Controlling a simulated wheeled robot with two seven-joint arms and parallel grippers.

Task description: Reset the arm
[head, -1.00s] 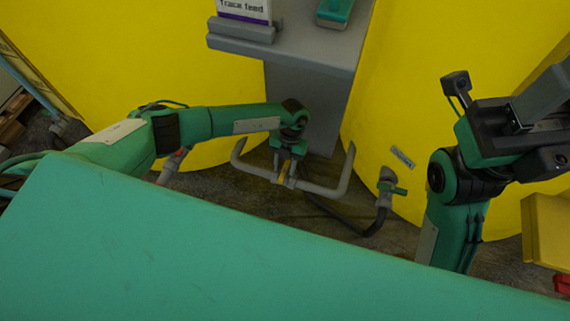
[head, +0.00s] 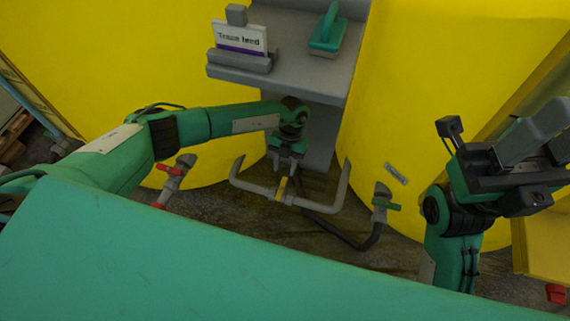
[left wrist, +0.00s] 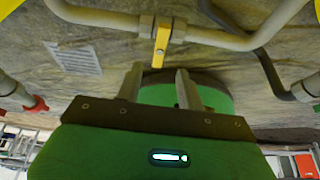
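My left gripper (head: 284,172) reaches down in front of the grey pipe (head: 245,187), just above the yellow valve lever (head: 281,188) at its middle. In the left wrist view its two fingers (left wrist: 160,84) stand apart with nothing between them. The yellow lever (left wrist: 162,42) lies beyond the fingertips, in line with the gap and apart from them. My right gripper (head: 535,150) is raised at the right side, clear of the pipes; its finger gap does not show clearly.
A grey shelf (head: 290,82) above carries a white sign (head: 240,38) and a green-handled tool (head: 328,32). Large yellow tanks (head: 430,90) stand behind. A red-handled valve (head: 175,172) and a green-handled valve (head: 383,203) flank the pipe.

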